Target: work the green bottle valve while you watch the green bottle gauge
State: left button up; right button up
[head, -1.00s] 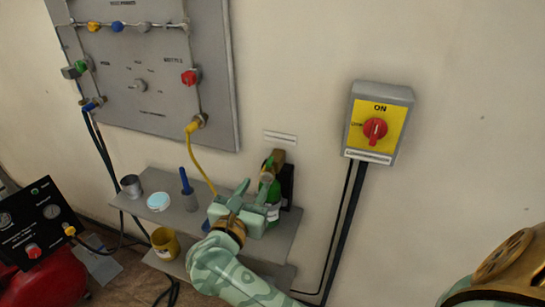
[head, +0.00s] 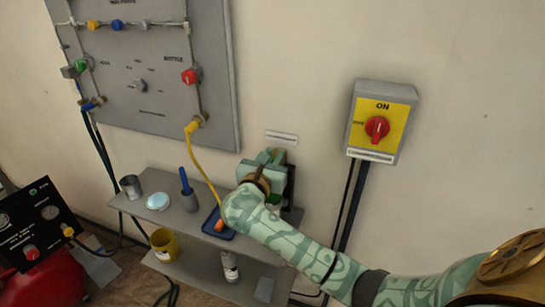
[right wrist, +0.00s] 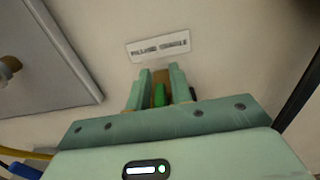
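My right gripper (head: 272,156) is at the top of the green bottle (head: 273,198) at the shelf's right end, and hides most of it. In the right wrist view its two fingers (right wrist: 161,82) stand apart. A small green part (right wrist: 159,96), seemingly the bottle valve, shows between them, with a brownish part behind it. Narrow gaps seem to show beside the green part; contact is not clear. I cannot make out the green bottle gauge in either view. My left gripper is not in view.
The grey shelf (head: 160,222) holds a metal cup (head: 131,187), a blue-handled tool in a holder (head: 187,190) and a blue tray (head: 217,226). A yellow hose (head: 204,165) hangs from the wall panel (head: 150,80). A yellow switch box (head: 380,120) is at right.

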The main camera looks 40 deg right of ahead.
grip_shut()
jog(key=shift+n+t+y, duration=0.3)
jog(key=shift+t, duration=0.1)
jog(key=shift+w+a+n+t+y, duration=0.1)
jog(key=shift+n+t+y, duration=0.8)
jog(key=shift+t+y, duration=0.1)
jog(key=shift+w+a+n+t+y, duration=0.1)
jog(key=shift+a+n+t+y, duration=0.05)
jog(key=shift+n+t+y, duration=0.9)
jog(key=shift+w+a+n+t+y, duration=0.15)
jog(key=shift+n+t+y, duration=0.3)
jog(key=shift+n+y, duration=0.7)
jog(key=shift+y, duration=0.5)
jog(key=shift+o, duration=1.9)
grip_release()
